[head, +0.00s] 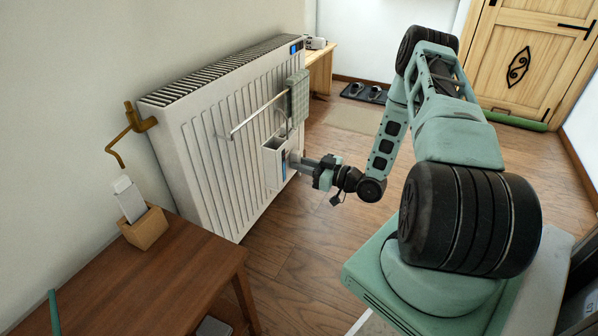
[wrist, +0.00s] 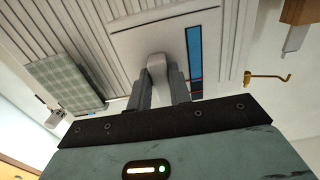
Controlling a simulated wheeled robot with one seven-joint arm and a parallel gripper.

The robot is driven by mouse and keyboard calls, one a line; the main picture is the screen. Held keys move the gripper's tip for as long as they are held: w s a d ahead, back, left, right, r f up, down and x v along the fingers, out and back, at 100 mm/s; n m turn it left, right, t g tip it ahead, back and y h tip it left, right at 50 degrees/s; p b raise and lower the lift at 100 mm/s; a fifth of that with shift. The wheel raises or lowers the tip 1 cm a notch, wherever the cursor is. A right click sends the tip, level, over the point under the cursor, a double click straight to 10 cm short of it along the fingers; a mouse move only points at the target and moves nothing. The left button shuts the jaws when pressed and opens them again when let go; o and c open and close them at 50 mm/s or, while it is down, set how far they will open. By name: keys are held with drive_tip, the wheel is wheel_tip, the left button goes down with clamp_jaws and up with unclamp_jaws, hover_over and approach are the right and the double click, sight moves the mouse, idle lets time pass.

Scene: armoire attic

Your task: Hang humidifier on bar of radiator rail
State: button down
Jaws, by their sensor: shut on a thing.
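The humidifier (head: 270,160) is a white open-topped box with a blue strip, upright in front of the radiator (head: 205,150). In the wrist view its front face (wrist: 215,40) fills the upper middle. My gripper (head: 293,162) is shut on its pale knob (wrist: 157,68), reaching in from the right. The thin metal bar of the radiator rail (head: 255,113) crosses the radiator front, above the humidifier. Thin wire-like parts rise from the humidifier toward the bar; I cannot tell whether they touch it.
A checked grey-green towel (head: 298,97) hangs at the bar's far end, close to the humidifier. A brass hook (head: 130,135) is on the radiator's near end. A wooden table (head: 160,275) with a small wooden holder (head: 143,228) stands front left.

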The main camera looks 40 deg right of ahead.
drive_tip(key=w+a+f+b, duration=0.2)
drive_tip(key=w+a+b, duration=0.1)
drive_tip(key=w, duration=0.5)
drive_tip(key=shift+w+f, duration=0.2)
drive_tip(key=shift+f, duration=0.1)
idle(0.8)
drive_tip(key=c, duration=1.2)
unclamp_jaws()
drive_tip(key=shift+s+f, duration=0.1)
drive_tip(key=p+v, duration=0.3)
drive_tip(key=v, duration=1.4)
